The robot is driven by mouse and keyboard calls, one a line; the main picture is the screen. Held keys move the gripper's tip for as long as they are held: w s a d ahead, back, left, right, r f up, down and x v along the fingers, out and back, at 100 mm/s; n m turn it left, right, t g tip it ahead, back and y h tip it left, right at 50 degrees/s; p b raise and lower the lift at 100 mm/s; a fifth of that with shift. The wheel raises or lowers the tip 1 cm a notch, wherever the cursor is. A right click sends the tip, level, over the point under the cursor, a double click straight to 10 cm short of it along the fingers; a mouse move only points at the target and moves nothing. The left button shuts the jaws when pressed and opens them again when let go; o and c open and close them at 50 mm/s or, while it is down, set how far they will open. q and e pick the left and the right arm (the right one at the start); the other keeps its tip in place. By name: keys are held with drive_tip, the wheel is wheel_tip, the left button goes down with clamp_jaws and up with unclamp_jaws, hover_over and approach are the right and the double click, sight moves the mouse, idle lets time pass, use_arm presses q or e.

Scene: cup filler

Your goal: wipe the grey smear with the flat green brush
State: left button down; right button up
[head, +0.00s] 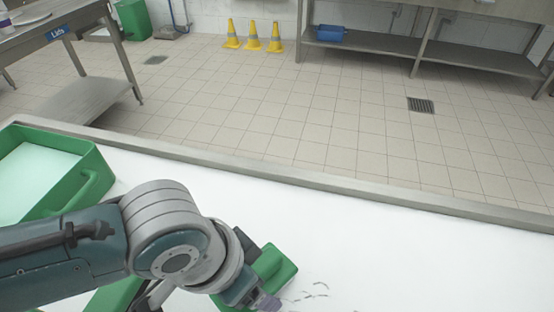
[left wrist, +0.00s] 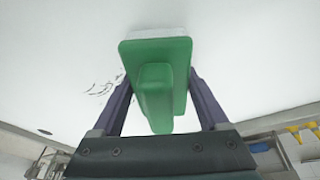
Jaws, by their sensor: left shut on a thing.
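The flat green brush (head: 276,263) is at the bottom middle of the head view, partly hidden by my left arm. In the left wrist view the brush (left wrist: 178,52) shows its flat green back, with a pale edge along its far side. My left gripper (left wrist: 160,84) is shut on the brush's upright handle, one purple finger on each side. The grey smear (head: 310,294) is a set of thin broken marks on the white surface, just right of the brush in the head view. It also shows left of the brush in the left wrist view (left wrist: 101,88).
A green tub (head: 98,180) with pale green contents stands on the white worktop (head: 340,230) at the left. Another green part (head: 112,298) shows below my arm. A raised grey rim (head: 330,183) runs along the worktop's far edge. The worktop's right side is clear.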

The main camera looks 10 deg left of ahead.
sight(284, 279)
use_arm(q)
drive_tip(key=shift+w+d+r, duration=0.1)
drive_tip(key=shift+w+d, duration=0.45)
drive_tip(key=shift+d, duration=0.25)
drive_tip(key=shift+w+d+r+t, duration=0.1)
drive_tip(key=shift+w+d+t, duration=0.1)
drive_tip(key=shift+d, duration=0.4)
drive_tip(key=shift+w+d+r+t, duration=0.1)
drive_tip(key=shift+w+d, duration=0.1)
drive_tip(key=shift+d, duration=0.4)
drive_tip(key=shift+s+f, duration=0.1)
drive_tip(key=shift+s, duration=0.1)
drive_tip(key=shift+s+d+f, duration=0.1)
drive_tip(key=shift+d, duration=1.7)
drive_tip(key=shift+s+d+f+b, duration=0.15)
drive_tip(key=shift+d+b, duration=0.4)
drive_tip(key=shift+d, duration=0.9)
drive_tip(key=shift+s+d+f+b, duration=0.1)
drive_tip(key=shift+d+b, duration=0.65)
drive_tip(key=shift+d, duration=1.25)
use_arm(e)
drive_tip(key=x, duration=0.3)
drive_tip(key=shift+a, duration=0.15)
use_arm(q)
drive_tip(key=shift+d, duration=0.15)
